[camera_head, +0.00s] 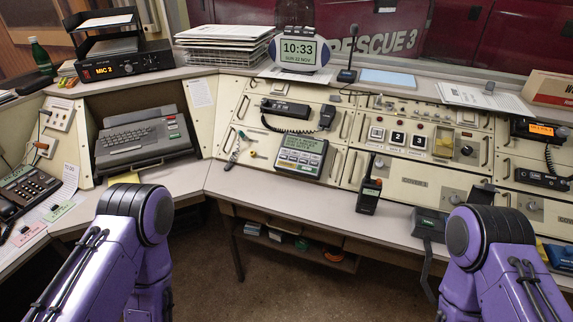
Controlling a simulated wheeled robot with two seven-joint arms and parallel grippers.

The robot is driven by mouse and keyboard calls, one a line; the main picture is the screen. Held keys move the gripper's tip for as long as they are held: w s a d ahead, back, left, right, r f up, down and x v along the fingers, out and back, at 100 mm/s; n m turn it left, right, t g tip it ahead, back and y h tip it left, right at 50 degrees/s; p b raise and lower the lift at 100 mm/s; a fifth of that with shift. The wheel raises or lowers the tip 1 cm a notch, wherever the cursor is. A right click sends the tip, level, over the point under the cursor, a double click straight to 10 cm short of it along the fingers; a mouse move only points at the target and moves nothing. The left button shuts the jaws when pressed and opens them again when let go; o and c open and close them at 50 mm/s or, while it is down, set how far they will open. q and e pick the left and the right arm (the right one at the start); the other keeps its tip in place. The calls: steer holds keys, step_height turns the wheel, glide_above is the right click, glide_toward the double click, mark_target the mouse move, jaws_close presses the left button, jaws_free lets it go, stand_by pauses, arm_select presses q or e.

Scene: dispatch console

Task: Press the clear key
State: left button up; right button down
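No key label reading "clear" can be made out at this size. A grey-green keypad unit (301,157) with a lit display and rows of small keys sits at the middle of the console, just above the desk edge. A dark keyboard terminal (143,139) stands at the left, and a desk phone with a keypad (26,190) is at the far left. Both of my purple arms show at the bottom, bent downward at the left and right. Neither gripper shows in the picture.
A handheld radio (369,195) stands on the desk right of the keypad unit. A corded handset (327,117) hangs above it. Numbered square buttons (397,137) are to the right. The desk strip (280,197) in front is clear.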

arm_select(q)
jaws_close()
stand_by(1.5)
